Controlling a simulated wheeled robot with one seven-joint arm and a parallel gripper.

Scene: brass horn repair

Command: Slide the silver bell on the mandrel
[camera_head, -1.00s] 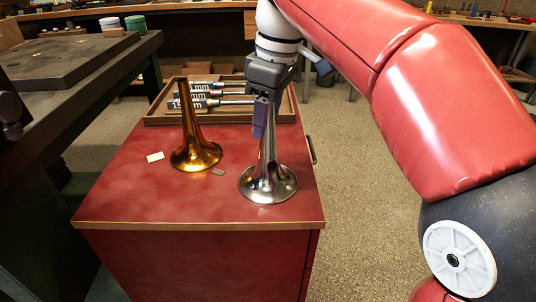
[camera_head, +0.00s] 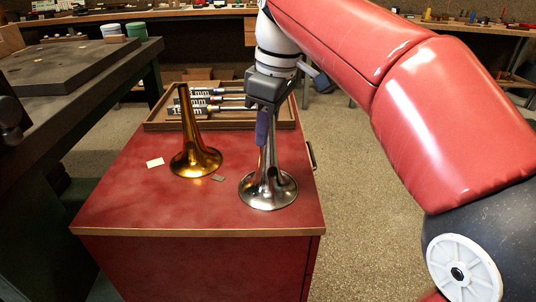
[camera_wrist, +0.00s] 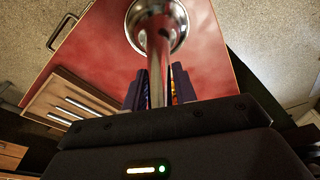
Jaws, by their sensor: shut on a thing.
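The silver bell (camera_head: 268,190) stands flare down near the front right of the red cabinet top, its narrow tube pointing up. My gripper (camera_head: 264,128) is above it, with its purple fingers shut on the narrow tube. In the wrist view the silver bell (camera_wrist: 157,22) runs away from between the fingers (camera_wrist: 158,88) to its flare, which appears to rest on the red top. The upper end of the tube is hidden by my gripper. I cannot make out a mandrel for certain in either view.
A brass-coloured bell (camera_head: 194,155) stands left of the silver one. A pale card (camera_head: 155,163) and a small grey piece (camera_head: 218,178) lie nearby. A wooden tray (camera_head: 157,126) with several labelled rod-like tools lies behind. A dark workbench (camera_head: 95,88) is at left.

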